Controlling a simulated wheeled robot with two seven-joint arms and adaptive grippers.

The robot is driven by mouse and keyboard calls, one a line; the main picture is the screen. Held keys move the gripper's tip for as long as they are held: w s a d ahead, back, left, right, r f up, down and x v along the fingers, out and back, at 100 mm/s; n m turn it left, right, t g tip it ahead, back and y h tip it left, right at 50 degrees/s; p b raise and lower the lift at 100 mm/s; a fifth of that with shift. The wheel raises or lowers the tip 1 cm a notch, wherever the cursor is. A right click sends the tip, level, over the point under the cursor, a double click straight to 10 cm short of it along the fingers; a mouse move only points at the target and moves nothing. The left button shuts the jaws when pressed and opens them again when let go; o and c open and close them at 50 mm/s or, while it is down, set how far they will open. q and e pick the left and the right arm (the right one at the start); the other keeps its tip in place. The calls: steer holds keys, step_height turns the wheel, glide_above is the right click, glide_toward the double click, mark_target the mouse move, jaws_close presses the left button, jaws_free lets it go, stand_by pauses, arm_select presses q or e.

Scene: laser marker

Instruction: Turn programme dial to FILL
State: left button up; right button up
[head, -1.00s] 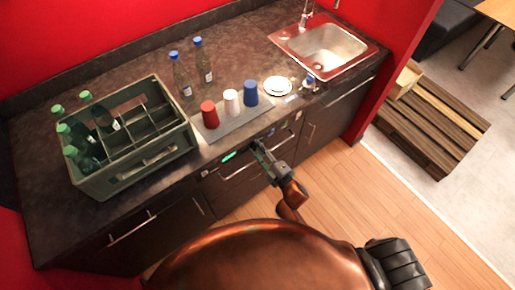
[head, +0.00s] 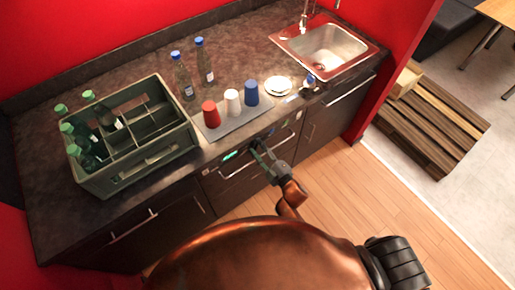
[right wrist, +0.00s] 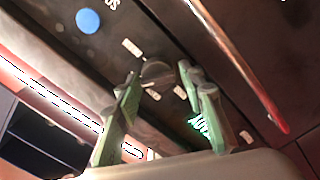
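The programme dial (right wrist: 157,73) is a dark round knob on the dark front panel, with small pale labels around it. My right gripper (right wrist: 159,74) is open, with one green-grey finger on each side of the dial. A small gap seems to show at each side, and I cannot tell whether either finger touches it. A lit green display (right wrist: 200,126) is partly hidden behind the right finger. In the head view, my right gripper (head: 257,146) is at the panel under the counter edge, just right of the green display (head: 231,155), and hides the dial. My left gripper is not in view.
A blue round button (right wrist: 88,20) is on the panel. On the counter are a green bottle crate (head: 150,163), a grey mat with red (head: 210,114), white (head: 232,102) and blue (head: 251,93) cups, and a sink (head: 335,45). A handle bar (head: 232,172) runs below the panel.

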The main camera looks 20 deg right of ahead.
steer(key=shift+o, duration=0.8)
steer(key=shift+s+d, duration=0.1)
steer(key=v, duration=1.1)
steer(key=shift+s, duration=0.4)
